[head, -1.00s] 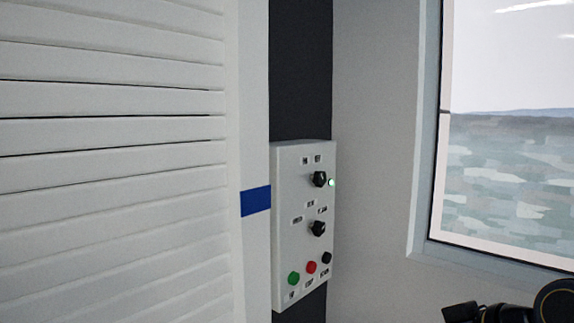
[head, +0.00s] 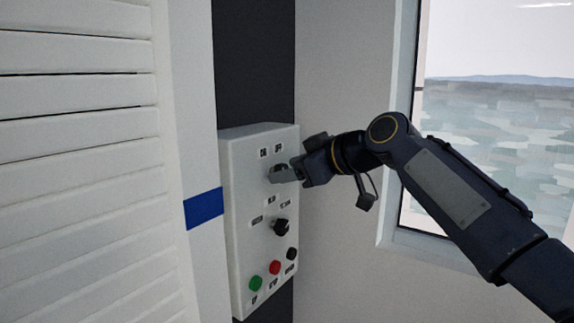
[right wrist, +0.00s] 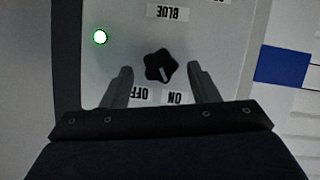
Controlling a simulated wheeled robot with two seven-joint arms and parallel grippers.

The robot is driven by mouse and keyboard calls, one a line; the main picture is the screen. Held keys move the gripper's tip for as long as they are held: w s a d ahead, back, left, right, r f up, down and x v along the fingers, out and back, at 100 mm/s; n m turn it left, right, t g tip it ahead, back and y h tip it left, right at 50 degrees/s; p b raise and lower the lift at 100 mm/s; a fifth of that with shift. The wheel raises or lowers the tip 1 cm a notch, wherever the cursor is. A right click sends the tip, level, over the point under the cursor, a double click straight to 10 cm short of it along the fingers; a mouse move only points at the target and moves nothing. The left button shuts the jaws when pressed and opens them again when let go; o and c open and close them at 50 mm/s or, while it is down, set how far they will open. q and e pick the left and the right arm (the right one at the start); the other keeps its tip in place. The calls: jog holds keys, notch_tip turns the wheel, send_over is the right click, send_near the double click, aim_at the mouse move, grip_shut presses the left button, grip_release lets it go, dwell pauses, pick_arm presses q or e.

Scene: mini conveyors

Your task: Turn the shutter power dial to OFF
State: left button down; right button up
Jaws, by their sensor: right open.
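The shutter control box (head: 240,215) is a white panel on the dark wall strip. Its upper dial, a black knob, is mostly hidden behind my right gripper (head: 281,174) in the head view. In the right wrist view the dial (right wrist: 160,66) shows clearly, upside down, with its white mark towards the ON label (right wrist: 175,98). The OFF label (right wrist: 141,95) is beside it. My right gripper (right wrist: 162,84) is open, one finger on each side of the dial, with gaps showing. A green-rimmed light (right wrist: 100,37) is lit. My left gripper is not in view.
Below on the box are a second black dial (head: 281,227) and green (head: 256,283), red (head: 275,267) and black (head: 292,253) buttons. The slatted shutter (head: 80,200) stands left, a window (head: 490,140) right.

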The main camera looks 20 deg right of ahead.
jog(key=shift+w+a+f, duration=0.2)
jog(key=shift+w+a, duration=0.05)
jog(key=shift+w, duration=0.15)
jog(key=shift+c, duration=0.2)
jog(key=c, duration=0.9)
jog(key=shift+m, duration=0.3)
jog(key=m+y, duration=0.1)
jog(key=m, duration=0.1)
jog(key=m+g+y, duration=0.1)
jog(key=m+y, duration=0.1)
jog(key=m, duration=0.1)
jog(key=d+m+g+y+p, duration=0.1)
jog(key=m+y, duration=0.1)
jog(key=shift+w+f+m, duration=0.15)
jog(key=shift+w+m, duration=0.05)
jog(key=shift+m, duration=0.1)
